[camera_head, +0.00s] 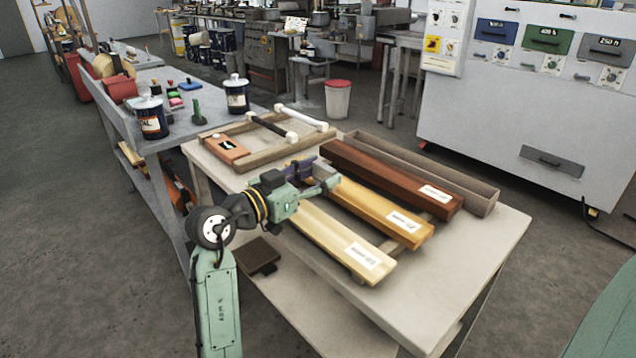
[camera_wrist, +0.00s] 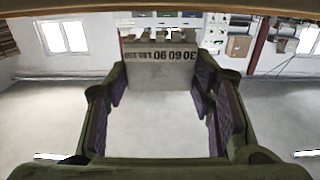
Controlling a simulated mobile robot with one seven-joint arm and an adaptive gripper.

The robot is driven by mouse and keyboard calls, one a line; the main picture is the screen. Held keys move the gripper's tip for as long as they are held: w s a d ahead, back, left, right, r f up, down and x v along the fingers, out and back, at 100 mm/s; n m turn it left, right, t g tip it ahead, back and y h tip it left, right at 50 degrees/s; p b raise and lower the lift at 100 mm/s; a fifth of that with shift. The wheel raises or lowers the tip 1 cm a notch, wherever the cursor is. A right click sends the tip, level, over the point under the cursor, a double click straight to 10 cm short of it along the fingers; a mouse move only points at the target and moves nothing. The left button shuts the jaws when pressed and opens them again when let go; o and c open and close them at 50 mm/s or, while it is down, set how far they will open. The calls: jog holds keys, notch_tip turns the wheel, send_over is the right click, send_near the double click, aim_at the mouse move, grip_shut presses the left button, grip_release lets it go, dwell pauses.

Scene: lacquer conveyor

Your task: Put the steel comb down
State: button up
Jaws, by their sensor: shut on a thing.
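The steel comb (camera_wrist: 160,72) is a flat grey plate with numbers along its edge, upside down in the wrist view. My gripper (camera_wrist: 158,90) is shut on it, with one purple-padded finger on each side. In the head view my gripper (camera_head: 312,178) is over the worktable, above the pale and golden boards. A grey piece at its fingers there looks like the comb (camera_head: 326,174). Whether the comb touches a board below cannot be told.
The worktable (camera_head: 480,268) holds a pale board (camera_head: 335,245), a golden board (camera_head: 385,215), a red-brown board (camera_head: 390,178) and a grey trough (camera_head: 440,178). A wooden frame (camera_head: 265,158) with white-handled rods lies at the back left. A dark pad (camera_head: 257,255) lies nearer. The table's right front is clear.

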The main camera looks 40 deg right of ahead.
notch_tip(320, 180, down, 3)
jog(key=shift+r+p, duration=0.1)
jog(key=shift+p, duration=0.25)
jog(key=shift+f+b, duration=0.45)
jog(key=shift+b, duration=0.05)
jog(key=shift+f, duration=0.2)
jog(key=shift+b, duration=0.3)
jog(key=o, duration=1.2)
jog(key=shift+r, duration=0.1)
